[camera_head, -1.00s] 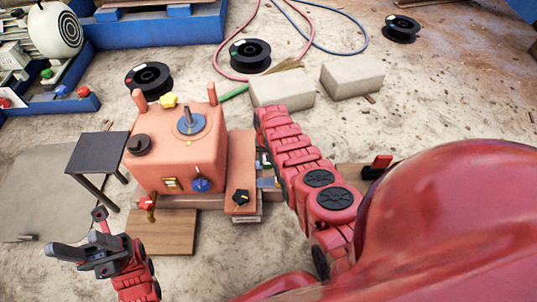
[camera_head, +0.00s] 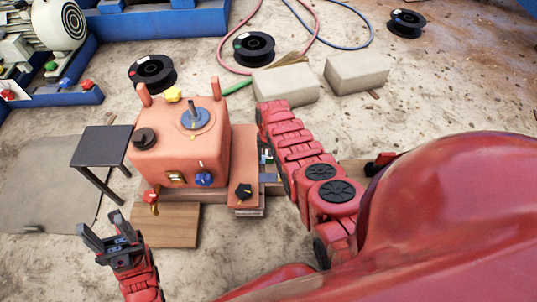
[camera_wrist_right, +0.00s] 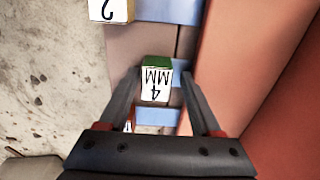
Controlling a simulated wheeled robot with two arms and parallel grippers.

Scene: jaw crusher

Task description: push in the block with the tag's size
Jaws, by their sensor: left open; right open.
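In the right wrist view, a block (camera_wrist_right: 156,92) with a green top and a white face marked "4 MM", upside down, stands between the fingers of my open right gripper (camera_wrist_right: 157,76). I cannot tell whether the fingers touch it. Another pale block marked "2" (camera_wrist_right: 110,10) is cut off at the top edge. Blue strips (camera_wrist_right: 157,116) lie around the 4 MM block. In the head view my right arm hides the right gripper, and no tag is readable. My left gripper (camera_head: 105,230) is open and empty, left of the wooden board and away from the blocks.
The orange crusher housing (camera_head: 178,150) with knobs and levers stands in the middle. A dark small table (camera_head: 100,147) is on its left and a wooden board (camera_head: 170,226) in front. Grey bricks (camera_head: 285,84), black spools (camera_head: 152,73) and hoses lie behind.

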